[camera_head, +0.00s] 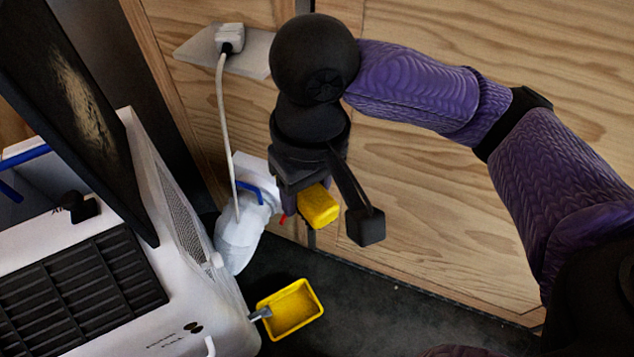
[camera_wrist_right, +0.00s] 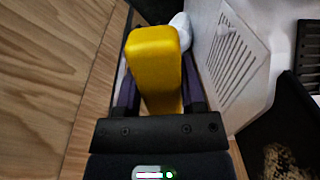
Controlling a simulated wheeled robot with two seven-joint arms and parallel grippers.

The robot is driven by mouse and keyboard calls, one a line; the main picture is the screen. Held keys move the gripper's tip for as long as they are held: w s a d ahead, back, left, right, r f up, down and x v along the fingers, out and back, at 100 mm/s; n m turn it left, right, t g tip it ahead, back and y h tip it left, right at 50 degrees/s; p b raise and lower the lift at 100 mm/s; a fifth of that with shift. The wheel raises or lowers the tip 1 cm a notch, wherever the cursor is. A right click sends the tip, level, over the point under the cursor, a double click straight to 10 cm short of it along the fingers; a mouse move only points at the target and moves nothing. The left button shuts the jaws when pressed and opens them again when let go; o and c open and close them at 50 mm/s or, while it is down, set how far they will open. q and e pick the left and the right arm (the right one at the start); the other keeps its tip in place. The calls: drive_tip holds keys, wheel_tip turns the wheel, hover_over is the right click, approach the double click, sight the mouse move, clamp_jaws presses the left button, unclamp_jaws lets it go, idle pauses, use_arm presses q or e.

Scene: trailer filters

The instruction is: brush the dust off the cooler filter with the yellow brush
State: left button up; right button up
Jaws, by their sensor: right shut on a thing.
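The yellow brush (camera_head: 320,207) is in my right gripper (camera_head: 300,195), held in the air to the right of the white cooler (camera_head: 190,255). In the right wrist view the brush (camera_wrist_right: 155,65) stands between the fingers of the gripper (camera_wrist_right: 160,105); its bristles cannot be made out. The dark cooler filter (camera_head: 85,100) stands tilted at the upper left of the head view, with a patch of pale beige dust on its face. Its dusty face also shows at the lower right of the wrist view (camera_wrist_right: 285,155). The brush is apart from the filter. My left gripper is not in view.
A yellow tray (camera_head: 290,309) lies low beside the cooler. The wooden wall (camera_head: 430,215) is close on the right.

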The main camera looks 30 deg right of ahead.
drive_tip(key=w+a+r+n+y+p, duration=0.1)
drive_tip(key=a+r+n+y+p, duration=0.15)
drive_tip(key=a+n+y, duration=0.2)
drive_tip(key=n+y+p, duration=0.2)
drive_tip(key=y+p, duration=0.2)
drive_tip(key=y, duration=0.9)
approach(107, 170)
drive_tip(key=a+p, duration=0.1)
drive_tip(key=a, duration=0.4)
drive_tip(key=shift+a+r, duration=0.1)
drive_tip(key=shift+a, duration=0.05)
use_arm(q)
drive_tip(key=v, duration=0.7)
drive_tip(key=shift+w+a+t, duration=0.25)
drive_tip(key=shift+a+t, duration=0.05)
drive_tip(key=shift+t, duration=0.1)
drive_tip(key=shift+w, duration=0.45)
use_arm(e)
drive_tip(key=shift+a, duration=0.1)
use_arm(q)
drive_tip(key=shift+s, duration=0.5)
use_arm(e)
drive_tip(key=shift+a, duration=0.7)
drive_tip(key=shift+a, duration=0.2)
